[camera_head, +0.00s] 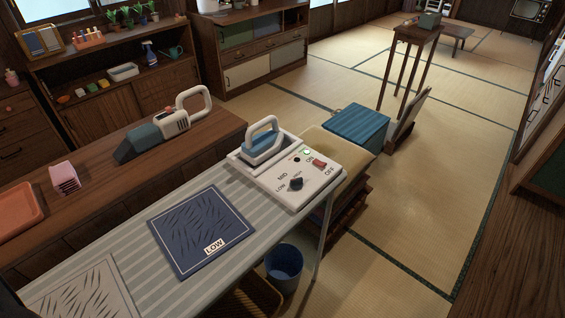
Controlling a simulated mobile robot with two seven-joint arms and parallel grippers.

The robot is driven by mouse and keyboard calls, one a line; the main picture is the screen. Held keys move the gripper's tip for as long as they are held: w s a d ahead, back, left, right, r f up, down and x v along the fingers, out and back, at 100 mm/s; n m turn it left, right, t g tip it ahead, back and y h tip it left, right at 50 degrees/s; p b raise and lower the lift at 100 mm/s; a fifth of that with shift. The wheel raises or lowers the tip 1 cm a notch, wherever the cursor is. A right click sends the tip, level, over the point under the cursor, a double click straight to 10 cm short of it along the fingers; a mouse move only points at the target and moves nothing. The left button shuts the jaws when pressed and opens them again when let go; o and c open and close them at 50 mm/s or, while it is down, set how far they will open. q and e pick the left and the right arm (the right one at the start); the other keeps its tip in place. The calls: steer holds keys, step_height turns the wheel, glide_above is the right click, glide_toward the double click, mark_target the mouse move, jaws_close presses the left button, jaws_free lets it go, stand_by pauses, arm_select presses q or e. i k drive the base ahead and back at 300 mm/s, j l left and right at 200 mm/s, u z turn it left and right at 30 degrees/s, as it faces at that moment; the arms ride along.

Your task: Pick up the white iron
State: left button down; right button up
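A white iron (261,156) with a looped white handle and a blue part inside the loop rests in the cradle of a white control unit (318,188). The unit sits at the far end of a striped ironing board (150,230). It has a black knob with LOW and MID marks, a red switch between ON and OFF, and a lit green light. The iron's underside is hidden by the cradle. Neither of my grippers is in view.
A blue mat (185,245) marked LOW and a pale mat (75,296) lie on the board. A handheld vacuum (160,135), pink stack (64,178) and orange tray (18,212) are on the wooden counter behind. A blue bin (284,268) stands below the board.

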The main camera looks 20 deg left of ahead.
mark_target(256, 150)
steer(key=u, duration=1.1)
